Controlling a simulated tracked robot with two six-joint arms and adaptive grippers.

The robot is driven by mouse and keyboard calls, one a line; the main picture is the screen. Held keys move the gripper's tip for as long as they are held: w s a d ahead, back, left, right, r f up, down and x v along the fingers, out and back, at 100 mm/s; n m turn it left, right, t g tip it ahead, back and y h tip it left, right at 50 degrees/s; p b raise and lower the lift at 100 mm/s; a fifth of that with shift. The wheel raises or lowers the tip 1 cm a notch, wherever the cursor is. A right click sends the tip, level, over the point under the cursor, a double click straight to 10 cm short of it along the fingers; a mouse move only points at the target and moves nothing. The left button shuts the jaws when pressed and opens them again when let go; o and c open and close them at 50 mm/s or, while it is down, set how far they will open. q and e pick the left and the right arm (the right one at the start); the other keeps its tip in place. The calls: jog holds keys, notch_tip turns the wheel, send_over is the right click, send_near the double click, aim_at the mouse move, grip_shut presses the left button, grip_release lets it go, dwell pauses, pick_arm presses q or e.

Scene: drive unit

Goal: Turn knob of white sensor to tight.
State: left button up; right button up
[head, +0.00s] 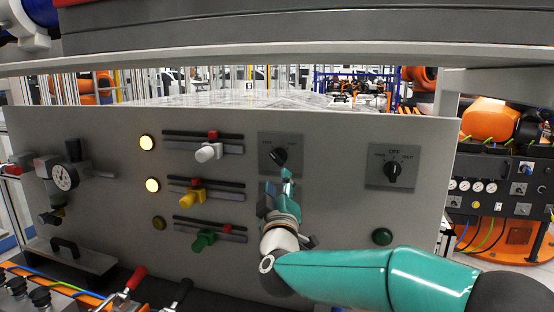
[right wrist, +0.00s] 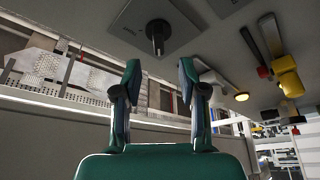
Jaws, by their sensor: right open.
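The white sensor (head: 208,152) sits on the top slide rail of the grey panel, with a red piece (head: 212,134) above it. To its right, a black rotary knob (head: 279,156) stands on a dark square plate. It also shows in the right wrist view (right wrist: 157,38), beyond the fingertips and between their lines. My right gripper (head: 279,181) is open and empty, just below this knob and apart from it. Its two fingers stand apart in the right wrist view (right wrist: 160,73). My left gripper is not in view.
A second rotary knob (head: 394,170), marked OFF, is on the right. A yellow sensor (head: 192,197) and a green sensor (head: 203,240) sit on lower rails. Lamps, a gauge (head: 64,177) and a handle (head: 65,247) are at left. A grey beam (head: 300,30) crosses above.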

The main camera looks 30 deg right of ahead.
aim_at(278, 162)
jog(key=p+x, duration=0.2)
jog(key=x, duration=0.6)
jog(key=shift+w+d+r+p, duration=0.1)
jog(key=shift+w+p, duration=0.05)
jog(key=shift+p, duration=0.15)
grip_shut()
